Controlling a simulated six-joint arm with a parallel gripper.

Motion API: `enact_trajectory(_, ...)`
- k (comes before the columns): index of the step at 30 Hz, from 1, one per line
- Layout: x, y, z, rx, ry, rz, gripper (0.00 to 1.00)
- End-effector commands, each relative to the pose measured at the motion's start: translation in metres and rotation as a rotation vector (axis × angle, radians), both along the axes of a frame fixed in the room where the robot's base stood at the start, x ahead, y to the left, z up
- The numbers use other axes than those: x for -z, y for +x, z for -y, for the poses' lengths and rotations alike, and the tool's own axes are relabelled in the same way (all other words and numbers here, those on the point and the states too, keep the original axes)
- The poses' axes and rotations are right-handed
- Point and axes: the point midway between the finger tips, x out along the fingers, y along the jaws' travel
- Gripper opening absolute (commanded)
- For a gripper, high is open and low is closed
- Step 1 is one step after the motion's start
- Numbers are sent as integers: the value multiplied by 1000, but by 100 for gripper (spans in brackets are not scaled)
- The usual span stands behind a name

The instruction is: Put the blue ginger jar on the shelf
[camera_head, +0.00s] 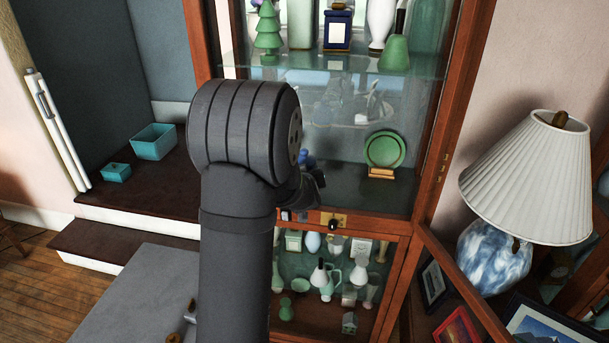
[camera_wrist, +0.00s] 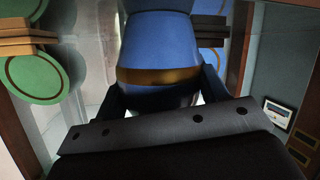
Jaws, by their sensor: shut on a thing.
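The blue ginger jar (camera_wrist: 155,40) with a gold band fills the middle of the wrist view. My gripper (camera_wrist: 160,88) is shut on it, one dark finger at each side. In the head view only a small blue part of the jar (camera_head: 306,157) shows beside my arm; my gripper (camera_head: 311,187) is at the open upper part of the cabinet. The shelf level there (camera_head: 402,192) holds a green plate (camera_head: 384,149) on a wooden stand, to the right of the jar. I cannot tell whether the jar touches the shelf.
A glass shelf (camera_head: 400,63) with vases and a green tree figure (camera_head: 268,32) is above. The cabinet's wooden frame (camera_head: 449,120) borders the right side. A lamp (camera_head: 528,178) stands further right. Several small pieces fill the lower compartment. Teal boxes (camera_head: 154,141) sit at left.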

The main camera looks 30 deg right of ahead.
Motion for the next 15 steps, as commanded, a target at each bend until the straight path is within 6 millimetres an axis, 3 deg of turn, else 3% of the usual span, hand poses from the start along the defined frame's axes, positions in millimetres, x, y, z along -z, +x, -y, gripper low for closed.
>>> enact_trajectory(1,2,0,0,0,0,-1,68)
enact_trajectory(4,1,0,0,0,0,-1,88)
enact_trajectory(15,-4,0,0,1,-1,1,88)
